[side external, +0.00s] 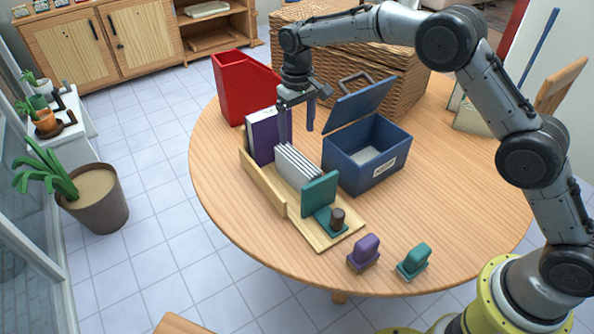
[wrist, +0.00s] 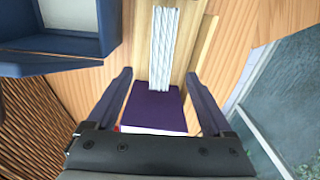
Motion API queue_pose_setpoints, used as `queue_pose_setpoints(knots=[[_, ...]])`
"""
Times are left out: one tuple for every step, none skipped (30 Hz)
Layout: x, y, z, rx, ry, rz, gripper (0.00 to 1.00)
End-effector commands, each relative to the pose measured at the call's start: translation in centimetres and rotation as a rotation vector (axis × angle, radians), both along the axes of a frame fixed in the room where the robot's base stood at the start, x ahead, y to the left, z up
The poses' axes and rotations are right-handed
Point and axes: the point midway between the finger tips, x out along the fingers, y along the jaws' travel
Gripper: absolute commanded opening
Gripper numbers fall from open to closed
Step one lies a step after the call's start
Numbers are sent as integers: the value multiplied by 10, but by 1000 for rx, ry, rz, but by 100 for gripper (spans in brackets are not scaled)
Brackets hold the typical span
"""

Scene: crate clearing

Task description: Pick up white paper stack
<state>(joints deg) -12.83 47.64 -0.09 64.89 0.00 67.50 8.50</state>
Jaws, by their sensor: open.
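The white paper stack (side external: 298,166) stands on edge in the wooden tray (side external: 262,185), between a purple book (side external: 263,138) and a teal upright plate (side external: 320,195). In the wrist view the stack (wrist: 164,50) shows as a narrow striped white block, ahead of the fingertips. My gripper (side external: 298,135) is open and empty, pointing down above the purple book end of the tray. In the wrist view my gripper (wrist: 157,75) has its fingers spread to either side of the purple book (wrist: 160,108), with the stack just beyond. Contact with the book cannot be told.
A blue box (side external: 375,165) with its lid raised stands close to the right of the tray. A red holder (side external: 240,85) stands behind. A purple stamp (side external: 364,252) and a green stamp (side external: 413,261) sit near the table's front edge.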

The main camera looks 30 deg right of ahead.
Motion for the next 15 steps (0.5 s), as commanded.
queue_pose_setpoints(knots=[[-1,2,-7,-1,5,3,85],[-1,2,-10,-1,5,4,85],[-2,2,-17,-1,6,4,85],[-2,2,-22,-2,7,4,85],[-2,2,-28,-1,6,4,85],[-2,2,-36,-2,7,3,85],[-2,2,-42,-1,6,3,85],[-2,2,-47,-2,7,3,85],[-2,1,-55,-1,6,3,85],[-2,1,-60,-1,6,3,85],[-1,2,-64,-1,5,3,85],[-1,2,-70,-1,4,3,85],[-1,2,-73,-1,4,3,85],[-1,2,-77,-1,4,3,85],[-1,2,-80,0,3,3,85]])
